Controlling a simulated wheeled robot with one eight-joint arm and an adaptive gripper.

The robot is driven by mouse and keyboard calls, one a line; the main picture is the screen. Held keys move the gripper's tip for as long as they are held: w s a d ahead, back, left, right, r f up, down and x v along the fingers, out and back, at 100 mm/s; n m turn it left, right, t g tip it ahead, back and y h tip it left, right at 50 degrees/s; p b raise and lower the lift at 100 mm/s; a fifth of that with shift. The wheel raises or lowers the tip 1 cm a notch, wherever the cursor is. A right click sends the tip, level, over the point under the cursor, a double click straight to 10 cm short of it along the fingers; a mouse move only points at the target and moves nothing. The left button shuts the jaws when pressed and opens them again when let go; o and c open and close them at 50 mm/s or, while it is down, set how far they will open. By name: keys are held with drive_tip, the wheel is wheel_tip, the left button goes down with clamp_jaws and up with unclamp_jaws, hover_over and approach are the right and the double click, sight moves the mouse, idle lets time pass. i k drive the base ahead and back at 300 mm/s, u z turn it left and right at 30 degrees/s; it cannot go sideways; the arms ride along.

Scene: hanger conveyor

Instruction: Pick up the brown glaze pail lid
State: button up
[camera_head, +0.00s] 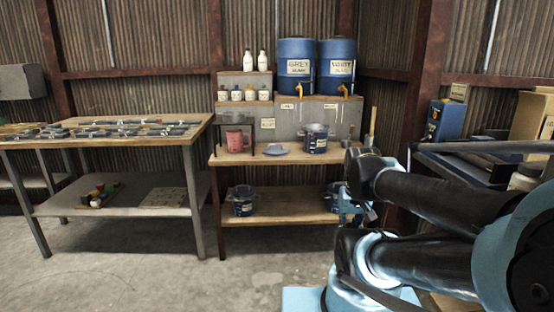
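A flat blue-grey lid (275,149) lies on the wooden top of the workbench (228,159), left of a dark blue pail. The pail (316,138) has a pale label too small to read and stands upright. No lid that looks brown shows, and I cannot tell which pail the loose lid belongs to. My gripper (353,210) seems to be at the bench's right front, below the top's level and apart from the loose lid. Its fingers are small and partly hidden by my arm, so their opening is unclear.
A pink jug (235,141) stands left of the lid under a dark stand. Two blue drums (297,68) with taps sit on a riser behind. Another pail (243,200) is on the lower shelf. A table (100,141) with many small dark pieces stands left; the floor before it is clear.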

sight(272, 150)
drive_tip(key=k, duration=0.8)
drive_tip(key=u, duration=0.55)
drive_tip(key=i, duration=2.1)
drive_tip(key=z, duration=0.4)
